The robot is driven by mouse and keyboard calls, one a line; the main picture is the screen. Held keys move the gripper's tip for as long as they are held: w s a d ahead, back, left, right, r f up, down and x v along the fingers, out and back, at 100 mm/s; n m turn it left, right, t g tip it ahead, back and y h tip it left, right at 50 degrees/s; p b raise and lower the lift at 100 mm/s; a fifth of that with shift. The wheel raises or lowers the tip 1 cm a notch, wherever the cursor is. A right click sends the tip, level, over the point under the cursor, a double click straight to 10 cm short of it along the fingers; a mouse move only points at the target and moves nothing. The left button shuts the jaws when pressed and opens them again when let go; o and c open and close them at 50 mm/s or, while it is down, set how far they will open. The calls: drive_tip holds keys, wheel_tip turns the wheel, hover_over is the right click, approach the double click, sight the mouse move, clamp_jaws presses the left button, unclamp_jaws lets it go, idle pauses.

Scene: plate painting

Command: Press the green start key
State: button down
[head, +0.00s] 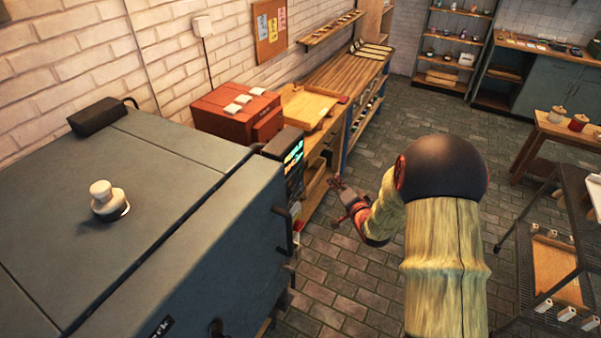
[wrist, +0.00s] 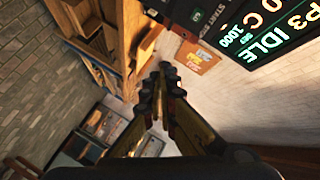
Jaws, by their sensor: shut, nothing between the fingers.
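In the wrist view the display (wrist: 265,30) reads P3 IDLE and appears tilted at the upper right.
The large grey kiln (head: 150,220) fills the left, with a pale knob (head: 108,198) on its lid. A red box (head: 235,108) and a wooden tray (head: 305,104) stand on the bench behind. A dark rack (head: 550,265) stands at right. The brick floor between is clear.

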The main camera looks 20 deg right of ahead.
sight(300, 171)
drive_tip(key=w+a+b, duration=0.1)
drive_tip(key=w+a, duration=0.4)
drive_tip(key=w, duration=0.2)
drive_tip(key=shift+a, duration=0.15)
idle(0.3)
drive_tip(key=shift+a+b, duration=0.1)
drive_tip(key=shift+b, duration=0.2)
idle(1.1)
drive_tip(key=shift+w+a, duration=0.2)
drive_tip(key=shift+w, duration=0.1)
drive_tip(key=shift+w+a+b, duration=0.25)
drive_tip(key=shift+w+b, duration=0.05)
drive_tip(key=shift+b, duration=0.15)
idle(0.6)
drive_tip(key=shift+s+d, duration=0.5)
drive_tip(key=shift+s, duration=0.15)
idle(0.4)
